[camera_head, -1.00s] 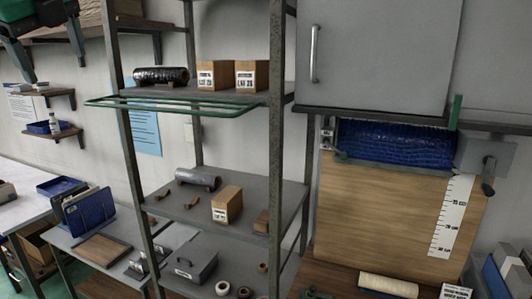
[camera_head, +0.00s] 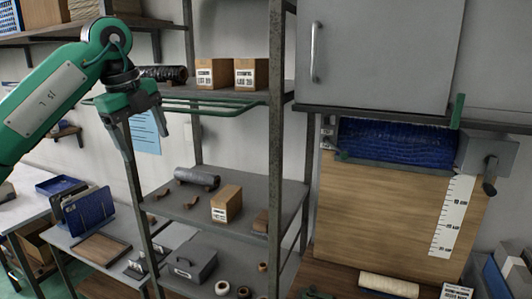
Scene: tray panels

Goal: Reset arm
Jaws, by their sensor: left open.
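My left arm comes in from the left at the upper part of the head view. My left gripper (camera_head: 147,133) points down, jaws apart, with nothing between them. It hangs in front of the shelf rack's left front post (camera_head: 136,180) and hides part of the upper shelf's left end. The green rail (camera_head: 215,107) along the upper shelf runs behind it; whether they touch I cannot tell. My right gripper is not in view.
The upper shelf holds a dark roll (camera_head: 172,73) and two cartons (camera_head: 252,73). The middle shelf holds a grey roll (camera_head: 197,178) and a carton (camera_head: 226,203). A grey cabinet (camera_head: 385,60) hangs at right above a wooden board (camera_head: 385,215).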

